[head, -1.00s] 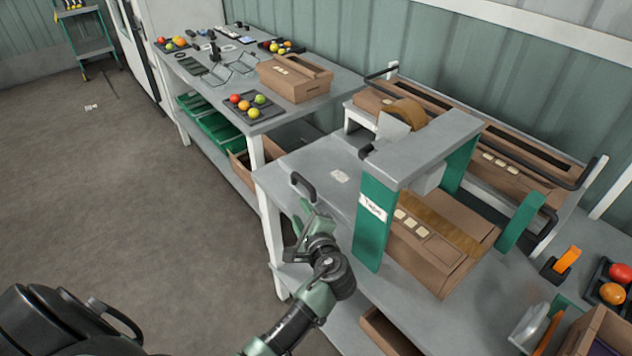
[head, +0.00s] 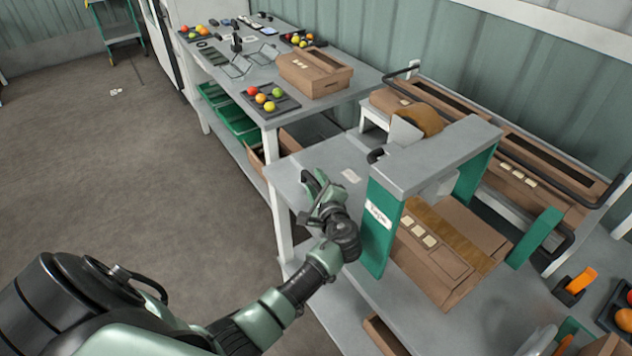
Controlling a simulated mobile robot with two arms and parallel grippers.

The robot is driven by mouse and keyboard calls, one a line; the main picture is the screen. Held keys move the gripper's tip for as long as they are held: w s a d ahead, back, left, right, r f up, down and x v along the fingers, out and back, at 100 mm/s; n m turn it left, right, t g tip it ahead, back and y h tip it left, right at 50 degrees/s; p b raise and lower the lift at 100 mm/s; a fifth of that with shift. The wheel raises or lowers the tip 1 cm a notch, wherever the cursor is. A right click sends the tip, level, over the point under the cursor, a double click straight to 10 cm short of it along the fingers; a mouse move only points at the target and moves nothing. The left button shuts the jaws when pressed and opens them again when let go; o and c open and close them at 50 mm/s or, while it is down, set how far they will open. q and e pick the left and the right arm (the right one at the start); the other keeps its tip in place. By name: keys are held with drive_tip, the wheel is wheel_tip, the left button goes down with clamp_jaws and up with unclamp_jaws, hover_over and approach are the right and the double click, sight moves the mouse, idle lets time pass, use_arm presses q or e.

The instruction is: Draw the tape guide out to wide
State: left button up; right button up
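The taping station stands on the bench as a grey-topped arch (head: 440,155) with green legs; its near leg carries a "Tape" label (head: 379,214). A shorter green upright plate (head: 535,238) stands to its right, and I cannot tell which part is the guide. A closed brown carton (head: 450,270) with tape along its top lies between the near leg and this plate. My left gripper (head: 316,188) is at the bench's left end, over the place of a black loop handle that it now hides. Whether its fingers are closed on the handle is unclear. My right gripper is out of view.
Long cartons (head: 520,165) lie behind the arch by a black rail. An orange-handled tool (head: 578,281) and tomatoes (head: 622,318) are at the lower right. A second table (head: 360,85) at the back holds a carton and tomato trays.

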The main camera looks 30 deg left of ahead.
use_arm(q)
drive_tip(key=shift+a, duration=0.15)
clamp_jaws()
drive_tip(key=shift+f, duration=0.1)
idle(1.3)
